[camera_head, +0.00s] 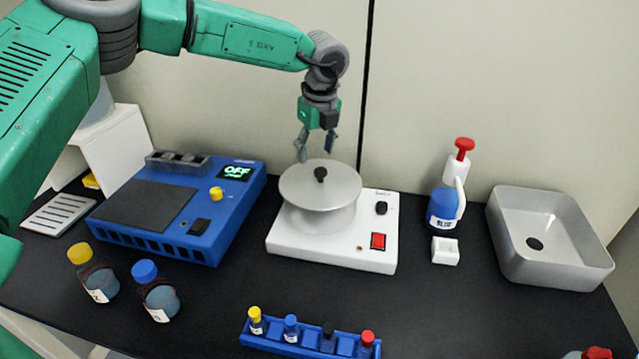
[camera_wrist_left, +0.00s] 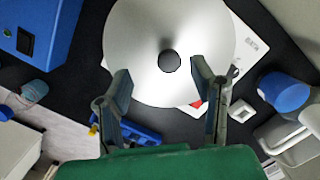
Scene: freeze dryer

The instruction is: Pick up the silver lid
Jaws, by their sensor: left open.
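The silver lid (camera_head: 321,188) is a round, shiny disc with a black knob (camera_head: 320,174) at its centre. It sits on top of the white device (camera_head: 330,255) with a red switch. My left gripper (camera_head: 316,150) is above the lid, pointing down, with its fingers apart and empty. In the left wrist view the lid (camera_wrist_left: 135,55) fills the upper middle. There the black knob (camera_wrist_left: 169,61) appears just beyond the open fingertips of the left gripper (camera_wrist_left: 160,88). My right gripper is not in view.
A blue device (camera_head: 180,210) with an OFF display stands left of the white device. A blue pump bottle (camera_head: 443,205) and a grey basin (camera_head: 550,240) stand right. Two capped bottles (camera_head: 98,280) (camera_head: 157,295) and a blue vial rack (camera_head: 310,338) are in front.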

